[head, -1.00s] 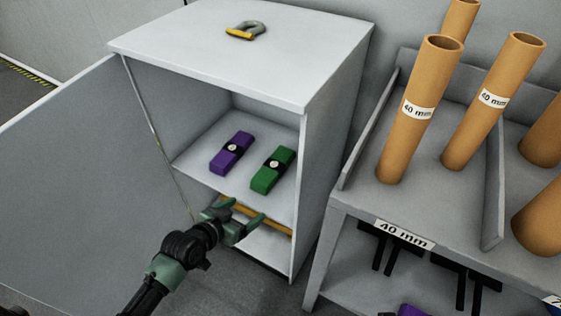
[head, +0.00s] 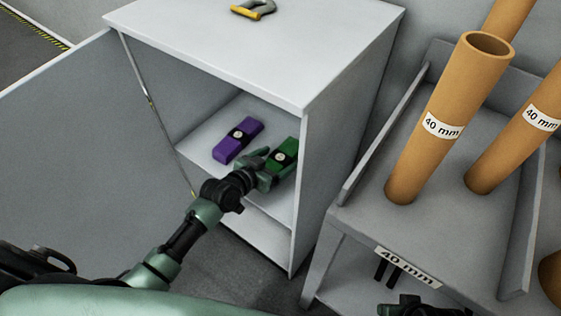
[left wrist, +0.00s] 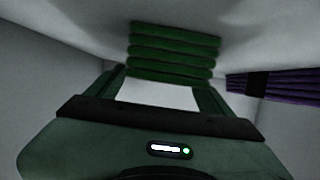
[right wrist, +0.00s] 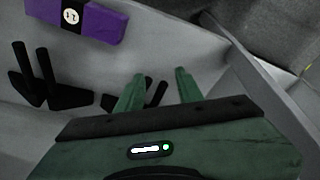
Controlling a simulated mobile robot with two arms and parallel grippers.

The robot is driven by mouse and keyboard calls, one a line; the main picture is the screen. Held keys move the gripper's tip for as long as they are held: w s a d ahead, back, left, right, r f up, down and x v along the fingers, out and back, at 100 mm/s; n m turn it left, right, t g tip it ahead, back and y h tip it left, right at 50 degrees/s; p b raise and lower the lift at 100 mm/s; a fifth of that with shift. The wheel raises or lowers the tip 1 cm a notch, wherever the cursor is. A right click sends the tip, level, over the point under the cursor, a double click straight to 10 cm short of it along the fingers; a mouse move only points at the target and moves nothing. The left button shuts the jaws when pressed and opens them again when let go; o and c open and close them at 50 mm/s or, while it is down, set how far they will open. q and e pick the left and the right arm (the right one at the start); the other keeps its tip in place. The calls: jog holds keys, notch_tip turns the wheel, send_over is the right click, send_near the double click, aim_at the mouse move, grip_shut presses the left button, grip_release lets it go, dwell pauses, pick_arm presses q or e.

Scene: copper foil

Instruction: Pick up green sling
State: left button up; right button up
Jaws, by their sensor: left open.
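The green sling (head: 287,150) is a folded bundle with a dark band and round tag, lying on the cabinet shelf. My left gripper (head: 270,166) is open inside the cabinet, at the near end of the sling and partly covering it. In the left wrist view the sling's folded end (left wrist: 175,50) is just ahead of the open fingers (left wrist: 163,85), with nothing gripped. My right gripper (right wrist: 158,78) is open and empty in the right wrist view, by the tube rack's lower shelf.
A purple sling (head: 238,141) lies left of the green one. The cabinet (head: 240,50) has its door (head: 70,150) open at left, with a shackle (head: 253,9) on top. A rack at right holds cardboard tubes (head: 450,120). Another purple sling (right wrist: 95,20) and black brackets (right wrist: 40,85) show in the right wrist view.

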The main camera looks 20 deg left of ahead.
pick_arm(q)
jog(key=shift+x, duration=1.15)
grip_shut()
jog(key=shift+r, duration=0.1)
pick_arm(e)
jog(key=v, duration=0.2)
jog(key=shift+r, duration=0.35)
pick_arm(q)
jog(key=shift+r, duration=0.1)
